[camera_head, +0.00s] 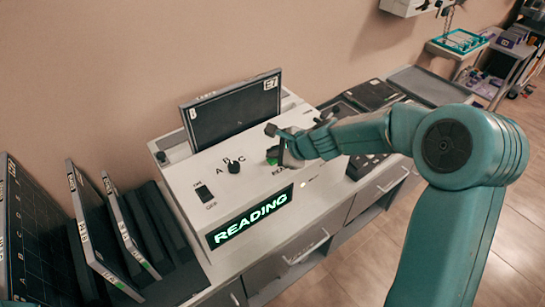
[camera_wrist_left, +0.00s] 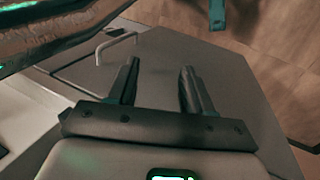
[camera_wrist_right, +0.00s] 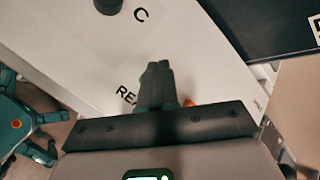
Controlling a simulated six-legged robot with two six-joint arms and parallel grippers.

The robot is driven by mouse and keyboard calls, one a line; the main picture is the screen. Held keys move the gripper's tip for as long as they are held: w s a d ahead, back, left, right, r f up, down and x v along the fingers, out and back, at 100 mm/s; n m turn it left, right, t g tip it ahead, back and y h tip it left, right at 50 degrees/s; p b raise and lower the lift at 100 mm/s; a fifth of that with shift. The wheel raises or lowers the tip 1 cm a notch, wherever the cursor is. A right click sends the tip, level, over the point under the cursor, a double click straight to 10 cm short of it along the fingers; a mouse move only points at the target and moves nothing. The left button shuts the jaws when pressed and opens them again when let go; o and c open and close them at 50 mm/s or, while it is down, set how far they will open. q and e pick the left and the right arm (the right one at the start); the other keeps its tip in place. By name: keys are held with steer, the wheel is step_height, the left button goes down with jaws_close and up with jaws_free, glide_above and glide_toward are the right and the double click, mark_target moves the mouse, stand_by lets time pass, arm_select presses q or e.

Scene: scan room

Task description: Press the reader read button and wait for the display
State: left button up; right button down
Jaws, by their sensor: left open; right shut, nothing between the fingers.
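The white reader (camera_head: 215,212) stands on the counter. Its front display (camera_head: 250,217) shows READING in lit green letters. A green button (camera_head: 271,160) on the sloping top is partly hidden by my right gripper (camera_head: 280,150). In the right wrist view, my right gripper (camera_wrist_right: 157,68) is shut and empty over the white panel, beside a partly covered label starting "REA". I cannot tell whether the fingertips touch the button. My left gripper (camera_wrist_left: 160,68) is open and empty, over a grey surface near a drawer handle.
A dark panel (camera_head: 240,112) marked E7 stands upright at the reader's back. A selector knob (camera_head: 234,167) and an off switch (camera_head: 204,193) share its top. Dark panels stand in a rack (camera_head: 165,275) at left. A keypad (camera_head: 368,163) is right of the reader.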

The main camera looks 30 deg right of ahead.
mark_target(275, 162)
steer(key=shift+r, duration=0.55)
steer(key=shift+p, duration=0.3)
step_height(275, 162, up, 5)
steer(key=p, duration=0.5)
steer(key=shift+r, duration=0.1)
